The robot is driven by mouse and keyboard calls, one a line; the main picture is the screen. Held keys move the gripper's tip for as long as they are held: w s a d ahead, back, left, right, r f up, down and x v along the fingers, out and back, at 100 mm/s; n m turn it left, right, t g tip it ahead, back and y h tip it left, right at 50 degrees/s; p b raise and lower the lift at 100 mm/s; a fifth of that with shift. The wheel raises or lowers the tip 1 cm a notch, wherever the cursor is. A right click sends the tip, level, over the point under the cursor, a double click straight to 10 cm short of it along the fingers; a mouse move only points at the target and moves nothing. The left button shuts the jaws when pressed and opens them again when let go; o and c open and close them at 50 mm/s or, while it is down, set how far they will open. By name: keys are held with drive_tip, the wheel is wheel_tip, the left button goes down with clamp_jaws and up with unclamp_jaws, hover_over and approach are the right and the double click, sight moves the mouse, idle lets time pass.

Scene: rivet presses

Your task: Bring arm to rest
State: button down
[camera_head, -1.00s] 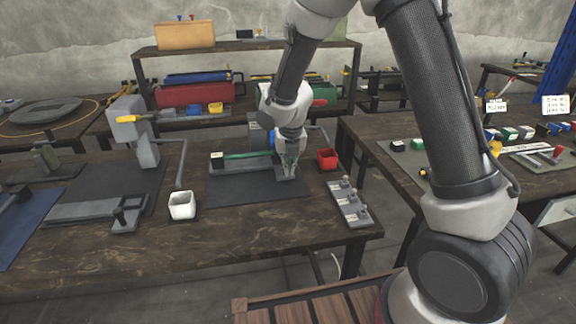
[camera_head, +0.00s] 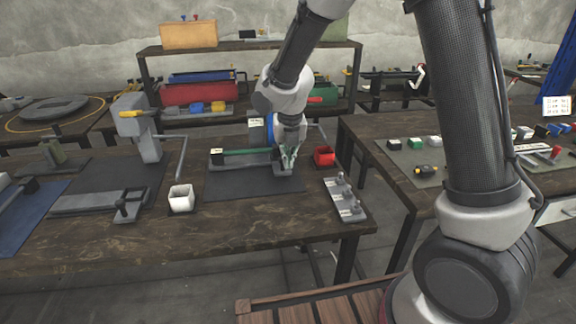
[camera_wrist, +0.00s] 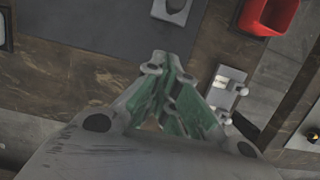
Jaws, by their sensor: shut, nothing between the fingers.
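My gripper (camera_head: 287,160) hangs over the right part of the dark mat (camera_head: 240,184) on the wooden table, in front of a press with a green bar (camera_head: 246,152). In the wrist view my gripper (camera_wrist: 163,62) is shut and empty, its green-grey fingers together. The small red bin (camera_head: 324,156) stands just right of my gripper; it also shows at the upper right of the wrist view (camera_wrist: 268,14). The grey plate with several pegs (camera_head: 343,199) lies near the table's right front corner.
The right table (camera_head: 400,190) holds several small coloured blocks. A shelf (camera_head: 250,46) stands behind. The front table strip is bare.

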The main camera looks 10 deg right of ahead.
drive_tip(key=s+d+r+m, duration=1)
drive_tip(key=d+r+m, duration=0.4)
drive_tip(key=r+m, duration=0.1)
drive_tip(key=s+d+r+m, duration=0.1)
drive_tip(key=s+d+m, duration=0.2)
drive_tip(key=s+m, duration=0.3)
drive_tip(key=s+d+r+m+t, duration=0.1)
drive_tip(key=s+d+m, duration=0.2)
drive_tip(key=s+m, duration=0.3)
drive_tip(key=s+d+r+m, duration=0.1)
drive_tip(key=s+d+m, duration=0.2)
drive_tip(key=s+m, duration=0.3)
drive_tip(key=m, duration=0.3)
drive_tip(key=shift+r, duration=0.4)
